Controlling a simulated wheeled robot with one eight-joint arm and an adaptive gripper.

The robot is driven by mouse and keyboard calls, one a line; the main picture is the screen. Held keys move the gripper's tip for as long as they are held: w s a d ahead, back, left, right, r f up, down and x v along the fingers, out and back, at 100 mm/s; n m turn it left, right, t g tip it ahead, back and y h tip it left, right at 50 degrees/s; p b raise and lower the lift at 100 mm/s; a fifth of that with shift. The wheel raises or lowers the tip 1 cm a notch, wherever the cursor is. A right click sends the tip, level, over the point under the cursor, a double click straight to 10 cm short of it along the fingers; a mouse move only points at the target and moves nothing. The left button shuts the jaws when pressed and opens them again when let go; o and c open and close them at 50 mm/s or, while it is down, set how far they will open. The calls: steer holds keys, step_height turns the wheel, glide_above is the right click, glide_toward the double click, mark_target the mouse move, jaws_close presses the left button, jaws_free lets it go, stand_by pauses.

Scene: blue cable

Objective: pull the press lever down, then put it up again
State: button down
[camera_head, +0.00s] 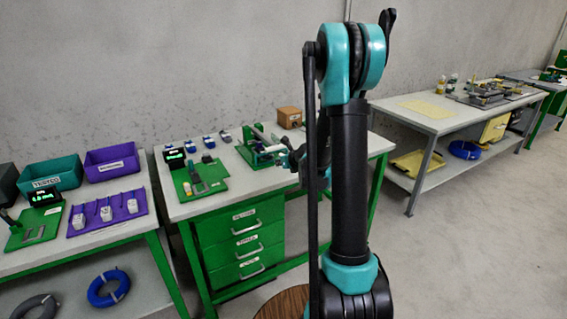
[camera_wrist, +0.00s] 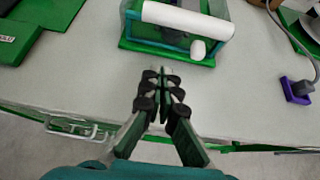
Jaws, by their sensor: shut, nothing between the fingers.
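The press (camera_head: 258,150) stands near the right end of the middle table, on a green base, partly behind my arm in the head view. In the wrist view its green base (camera_wrist: 140,46) is at the top, with a long white bar (camera_wrist: 188,19) lying across it and a white round knob (camera_wrist: 198,50) at its near edge. I cannot tell for sure which of these is the lever. My gripper (camera_wrist: 161,74) is shut and empty, its fingertips just in front of the base, left of the knob and apart from it. The gripper is small and dark in the head view (camera_head: 296,160).
A green fixture (camera_wrist: 25,35) lies at the left in the wrist view, and a purple holder (camera_wrist: 297,90) with a grey cable stands at the right. A brown box (camera_head: 289,117) stands behind the press. The table's front strip is bare.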

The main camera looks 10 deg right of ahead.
steer(key=x, duration=0.3)
steer(key=shift+w+f, duration=0.15)
steer(key=shift+w, duration=0.05)
steer(key=shift+w+a+r, duration=0.1)
steer(key=shift+w+r, duration=0.1)
steer(key=shift+w+a+r, duration=0.1)
steer(key=shift+w+r, duration=0.05)
steer(key=shift+r, duration=0.7)
steer(key=shift+w+r, duration=0.15)
steer(key=shift+r, duration=0.7)
